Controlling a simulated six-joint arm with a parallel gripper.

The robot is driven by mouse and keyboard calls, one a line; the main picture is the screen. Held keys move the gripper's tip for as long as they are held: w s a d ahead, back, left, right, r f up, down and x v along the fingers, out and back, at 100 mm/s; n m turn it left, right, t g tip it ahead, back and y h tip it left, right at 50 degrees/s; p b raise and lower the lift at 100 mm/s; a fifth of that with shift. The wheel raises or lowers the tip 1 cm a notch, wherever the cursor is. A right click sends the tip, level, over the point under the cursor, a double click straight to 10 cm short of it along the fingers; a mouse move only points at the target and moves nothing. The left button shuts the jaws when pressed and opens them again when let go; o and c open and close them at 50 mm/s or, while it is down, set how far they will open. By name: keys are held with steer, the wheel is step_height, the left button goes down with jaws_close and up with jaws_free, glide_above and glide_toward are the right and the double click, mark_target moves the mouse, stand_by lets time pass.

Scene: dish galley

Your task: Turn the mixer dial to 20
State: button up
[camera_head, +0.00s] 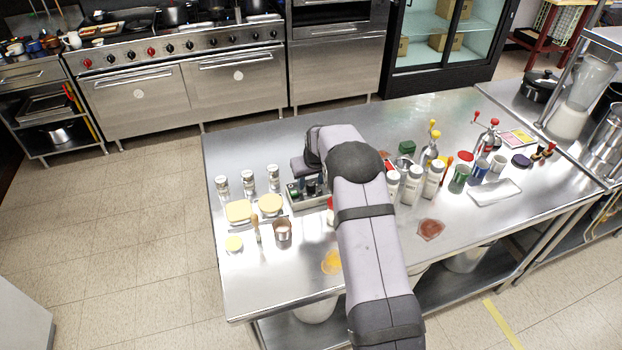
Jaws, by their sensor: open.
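My arm reaches up over the middle of the steel table (285,262) from the front. Its dark wrist and my gripper (306,178) are above a small grey tray or box with dark and green items (296,199). The jaws are open, but the fingertips are hard to make out against these items. I cannot make out a mixer dial or its number marks; it may be among these small items or hidden behind my arm. A blender-like machine with a clear jug (590,82) stands on the right counter, far from my gripper.
Left of my gripper are several shakers (248,182), two yellow-topped containers (238,211) and a copper cup (283,230). Right of my arm stand white bottles (412,187), a green cup (459,179) and a white tray (495,192). The table's front left is mostly clear.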

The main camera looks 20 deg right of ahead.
steer(key=shift+w+f, duration=0.15)
steer(key=shift+f, duration=0.15)
steer(key=c, duration=1.1)
steer(key=shift+o, duration=0.2)
